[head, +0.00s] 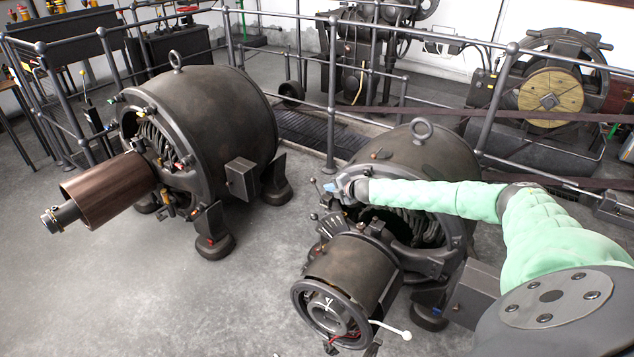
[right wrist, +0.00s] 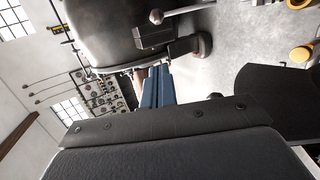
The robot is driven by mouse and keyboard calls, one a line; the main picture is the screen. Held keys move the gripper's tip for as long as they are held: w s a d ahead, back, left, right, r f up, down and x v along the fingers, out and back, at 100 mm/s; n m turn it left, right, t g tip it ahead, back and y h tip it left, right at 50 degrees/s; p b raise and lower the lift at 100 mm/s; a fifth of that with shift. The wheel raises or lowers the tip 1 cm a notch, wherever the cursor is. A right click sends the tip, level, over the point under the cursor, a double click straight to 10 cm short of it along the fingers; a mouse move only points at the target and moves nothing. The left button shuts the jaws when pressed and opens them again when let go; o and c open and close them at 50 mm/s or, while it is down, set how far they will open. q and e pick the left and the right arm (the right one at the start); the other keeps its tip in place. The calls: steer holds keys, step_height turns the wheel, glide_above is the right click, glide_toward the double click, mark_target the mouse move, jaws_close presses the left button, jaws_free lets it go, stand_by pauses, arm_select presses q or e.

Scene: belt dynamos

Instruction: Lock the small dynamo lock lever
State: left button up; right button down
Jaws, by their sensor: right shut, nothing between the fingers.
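The smaller dynamo (head: 408,160) stands right of centre in the head view, with a ring on top and a drum (head: 350,270) jutting toward me. A thin lever with a small knob (head: 316,184) shows at its upper left rim. I cannot tell for sure that this is the lock lever. Contact cannot be made out. My left gripper is out of view.
A larger dynamo (head: 205,120) with a brown drum (head: 107,190) stands to the left. A white-handled lever (head: 392,330) sticks out low by the small dynamo's drum. Metal railings (head: 332,100) run behind both machines. The grey floor (head: 150,300) at front left is clear.

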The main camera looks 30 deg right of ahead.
mark_target(314, 182)
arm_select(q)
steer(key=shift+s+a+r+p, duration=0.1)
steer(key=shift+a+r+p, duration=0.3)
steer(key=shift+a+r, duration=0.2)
arm_select(e)
steer(key=d+x, duration=0.2)
steer(key=x, duration=0.9)
steer(key=shift+w+d+f, duration=0.15)
steer(key=shift+w+d, duration=0.25)
steer(key=shift+w+a+f+b, duration=0.2)
steer(key=shift+w+b, duration=0.15)
steer(key=shift+w, duration=0.15)
steer(key=shift+w+a+f+b, duration=0.1)
steer(key=shift+w+a+b, duration=0.2)
steer(key=shift+w, duration=0.2)
steer(key=shift+d, duration=0.1)
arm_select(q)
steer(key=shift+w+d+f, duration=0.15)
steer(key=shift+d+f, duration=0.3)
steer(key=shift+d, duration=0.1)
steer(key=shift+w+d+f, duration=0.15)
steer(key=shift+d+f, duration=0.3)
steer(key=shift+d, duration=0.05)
arm_select(e)
steer(key=shift+r, duration=0.1)
